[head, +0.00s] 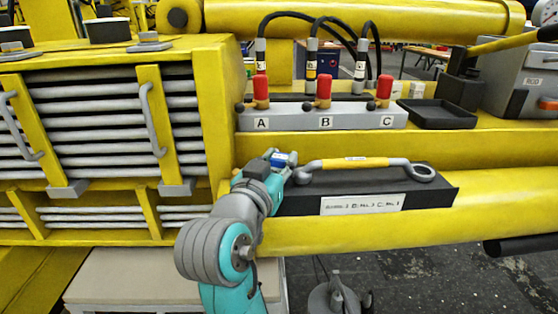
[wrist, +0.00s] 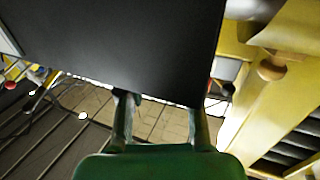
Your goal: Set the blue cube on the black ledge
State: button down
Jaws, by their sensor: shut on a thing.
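The blue cube (head: 285,158) shows small at the tip of my gripper (head: 277,161) in the head view, above the left end of the black ledge (head: 297,201). My gripper is shut on it; its contact with the ledge cannot be told. The black ledge runs along the yellow beam and has a white label on its front. In the wrist view, the gripper's two fingers (wrist: 162,120) reach up to a large dark surface (wrist: 130,45) that hides their tips. The cube cannot be made out there.
A grey handle with a yellow grip (head: 355,163) stands along the ledge, right of my gripper. Behind are red-topped valves on a grey block (head: 325,117) marked A, B and C, and a black tray (head: 438,114). A yellow-framed grille (head: 110,100) stands left.

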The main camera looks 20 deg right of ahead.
jog(key=c, duration=0.8)
grip_release()
jog(key=shift+f, duration=0.15)
jog(key=shift+r, duration=0.2)
jog(key=v, duration=1.2)
